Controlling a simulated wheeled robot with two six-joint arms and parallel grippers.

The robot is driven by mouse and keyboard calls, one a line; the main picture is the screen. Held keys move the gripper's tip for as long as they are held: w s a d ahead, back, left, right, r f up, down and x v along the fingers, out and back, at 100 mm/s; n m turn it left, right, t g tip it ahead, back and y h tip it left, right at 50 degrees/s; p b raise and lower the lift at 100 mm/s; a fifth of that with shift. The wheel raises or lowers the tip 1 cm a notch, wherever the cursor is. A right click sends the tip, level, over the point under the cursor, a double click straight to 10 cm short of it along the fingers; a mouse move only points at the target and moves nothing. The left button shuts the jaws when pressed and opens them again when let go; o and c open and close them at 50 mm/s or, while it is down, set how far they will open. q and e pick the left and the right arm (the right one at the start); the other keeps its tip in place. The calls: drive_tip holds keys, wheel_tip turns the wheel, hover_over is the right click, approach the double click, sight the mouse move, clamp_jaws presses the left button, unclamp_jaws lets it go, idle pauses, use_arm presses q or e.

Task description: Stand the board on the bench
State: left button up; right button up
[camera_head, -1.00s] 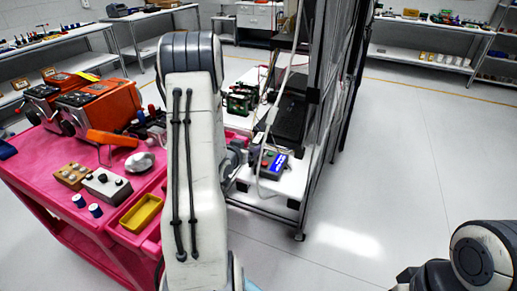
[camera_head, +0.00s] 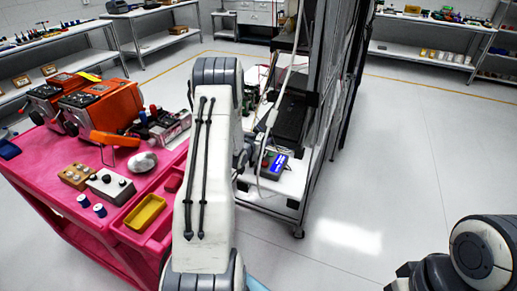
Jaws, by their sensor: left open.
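The bench (camera_head: 287,188) is a white surface in a dark metal frame at the centre. My left arm stands in front of its left side. My left gripper (camera_head: 246,156) shows only in part at the right edge of that arm, over the left side of the bench. It is open; its fingertips are not clear. A sliver of a dark green part (camera_head: 249,103), possibly the board, shows just right of the arm; the rest is hidden behind it. My right arm is at the lower right, with its gripper out of view.
A blue-screened meter (camera_head: 275,165) and a black unit (camera_head: 291,118) are on the bench. The frame's upright posts (camera_head: 322,120) rise at its right. A pink cart (camera_head: 45,165) with tools and a yellow tray (camera_head: 146,213) stands at left. The floor at right is clear.

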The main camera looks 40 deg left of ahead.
use_arm(q)
clamp_jaws()
drive_tip(key=shift+r, duration=0.15)
